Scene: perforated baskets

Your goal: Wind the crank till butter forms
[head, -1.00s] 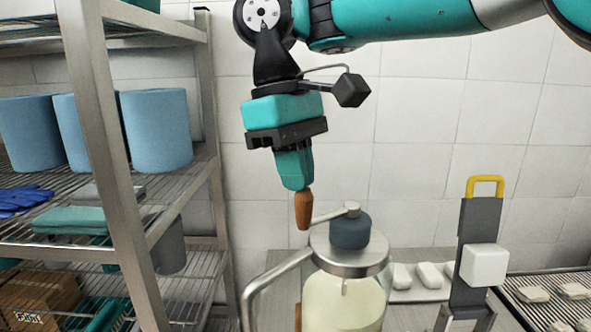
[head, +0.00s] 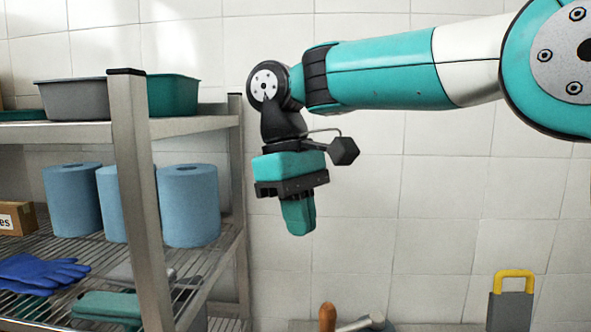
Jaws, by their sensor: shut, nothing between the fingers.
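The top of the churn's crank shows at the bottom edge of the head view: a brown wooden handle (head: 327,317) standing upright and a metal crank arm (head: 360,323) running right from it. The churn's glass jar and its contents are below the frame, so I cannot see whether butter has formed. My gripper (head: 298,232) points down, shut and empty. It is above and slightly left of the handle in the picture, with a clear gap between them.
A metal shelf rack (head: 140,200) stands at left, with blue paper rolls (head: 188,205), blue gloves (head: 40,270) and a grey bin (head: 72,98). A grey holder with a yellow handle (head: 514,281) stands at right. White tiled wall is behind; the space around my gripper is free.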

